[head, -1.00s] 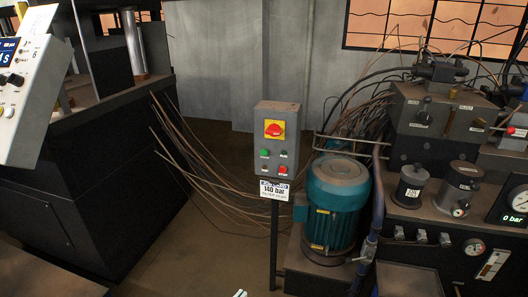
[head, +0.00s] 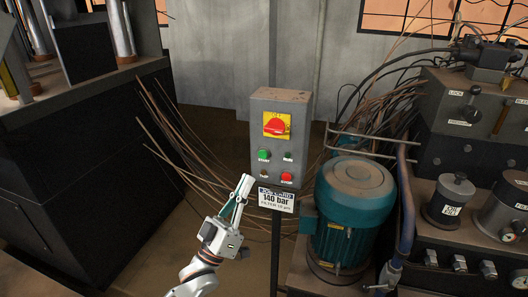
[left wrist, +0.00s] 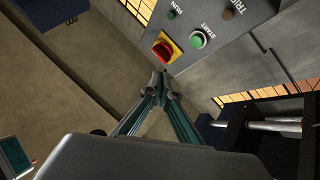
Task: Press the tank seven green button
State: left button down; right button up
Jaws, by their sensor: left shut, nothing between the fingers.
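A grey control box (head: 280,107) stands on a dark post in the head view. A red rotary switch (head: 277,125) on a yellow plate is near its top. The green button (head: 264,155) is at the left below the switch, with a red button (head: 287,177) at lower right. In the left wrist view the green button (left wrist: 198,39) is labelled START, beside the red switch (left wrist: 163,48). My left gripper (head: 246,180) is shut and empty, its tips below and left of the green button. No contact is visible. My right gripper is not in view.
A sign (head: 277,198) reading 140 bar hangs under the box. A teal motor (head: 345,215) stands close at right, beside hydraulic blocks (head: 470,115). Loose cables (head: 180,150) spread behind the box.

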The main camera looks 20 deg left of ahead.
aim_at(263, 154)
pick_arm(q)
jog(key=w+b, duration=0.1)
jog(key=w, duration=0.3)
jog(key=w+b, duration=0.2)
jog(key=w, duration=0.3)
jog(key=shift+d+r, duration=0.1)
jog(key=shift+r, duration=0.1)
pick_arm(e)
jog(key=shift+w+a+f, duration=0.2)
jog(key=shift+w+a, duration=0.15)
pick_arm(q)
jog(key=shift+s, duration=0.1)
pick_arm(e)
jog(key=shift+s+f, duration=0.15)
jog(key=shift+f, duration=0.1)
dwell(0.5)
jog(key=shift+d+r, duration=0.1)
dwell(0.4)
pick_arm(q)
jog(key=shift+w, duration=0.2)
